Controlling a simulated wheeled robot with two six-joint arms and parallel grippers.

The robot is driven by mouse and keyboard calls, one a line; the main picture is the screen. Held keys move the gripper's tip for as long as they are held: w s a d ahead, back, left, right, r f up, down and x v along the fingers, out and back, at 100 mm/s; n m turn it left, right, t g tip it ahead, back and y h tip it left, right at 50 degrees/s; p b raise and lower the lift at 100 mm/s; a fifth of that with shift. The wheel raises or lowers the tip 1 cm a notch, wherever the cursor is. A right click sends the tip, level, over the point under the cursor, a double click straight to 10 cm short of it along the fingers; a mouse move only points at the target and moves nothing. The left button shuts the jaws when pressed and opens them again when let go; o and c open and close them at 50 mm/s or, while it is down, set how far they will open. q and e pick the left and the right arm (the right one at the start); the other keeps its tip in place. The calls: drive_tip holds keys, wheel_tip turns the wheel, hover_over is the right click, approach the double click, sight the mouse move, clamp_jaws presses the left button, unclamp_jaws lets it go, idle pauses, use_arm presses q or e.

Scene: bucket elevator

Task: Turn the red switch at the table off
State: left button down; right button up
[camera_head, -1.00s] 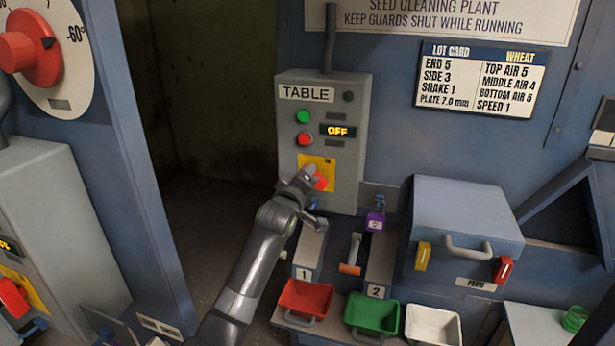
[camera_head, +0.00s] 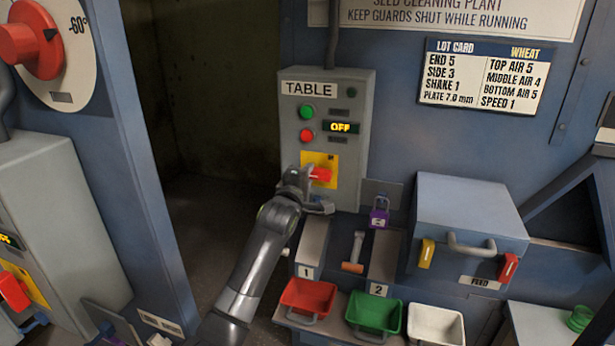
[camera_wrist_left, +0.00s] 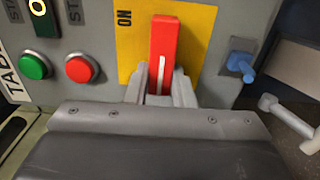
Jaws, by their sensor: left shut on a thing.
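The red switch (camera_head: 322,174) sits on a yellow plate (camera_head: 332,160) low on the grey TABLE box. Its handle lies level, pointing right in the head view. In the left wrist view the red handle (camera_wrist_left: 164,48) stands out beyond the finger ends, beside the word ON on the plate. My left gripper (camera_head: 309,179) is at the switch, its fingers (camera_wrist_left: 166,86) shut on the base end of the handle. The fingers hide that end and part of the plate. My right gripper is not in view.
The TABLE box has a green button (camera_head: 306,111), a red button (camera_head: 306,136) and a display (camera_head: 341,128) reading OFF. A purple padlock (camera_head: 379,216) hangs at right. Red (camera_head: 308,296), green (camera_head: 374,312) and white (camera_head: 435,324) bins stand below.

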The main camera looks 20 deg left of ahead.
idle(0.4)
use_arm(q)
drive_tip(key=c, duration=1.2)
unclamp_jaws()
drive_tip(key=shift+c, duration=0.2)
drive_tip(key=s+b, duration=0.3)
drive_tip(key=s, duration=1.4)
drive_tip(key=shift+s+a+b, duration=0.2)
drive_tip(key=shift+a+b, duration=0.15)
